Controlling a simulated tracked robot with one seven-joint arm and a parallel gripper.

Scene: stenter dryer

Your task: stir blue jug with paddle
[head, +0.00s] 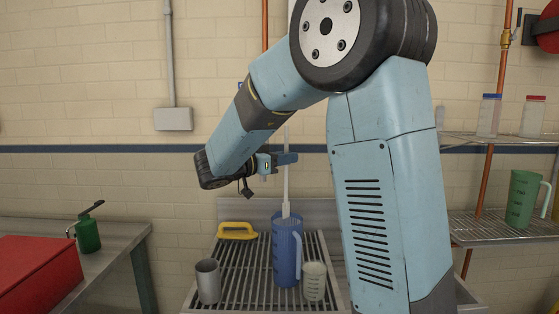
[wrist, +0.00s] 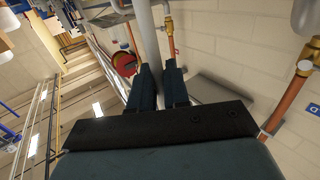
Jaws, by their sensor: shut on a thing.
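The blue jug (head: 287,262) stands upright on the slatted drain rack, its handle to the right. The paddle (head: 286,188) is a long pale rod, upright above the jug. My gripper (head: 285,159) is shut on the paddle's shaft, well above the jug. The paddle's lower end is at the height of the jug's rim; I cannot tell whether it is inside or just behind or above the mouth. In the wrist view my gripper's dark fingers (wrist: 160,82) are close together with the pale shaft (wrist: 148,38) at their tips. The inside of the jug is hidden.
A grey metal cup (head: 208,282) stands left of the jug and a clear measuring beaker (head: 314,282) stands close at its right. A yellow-handled tool (head: 237,230) lies behind on the rack (head: 237,265). A green jug (head: 522,198) sits on the right shelf.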

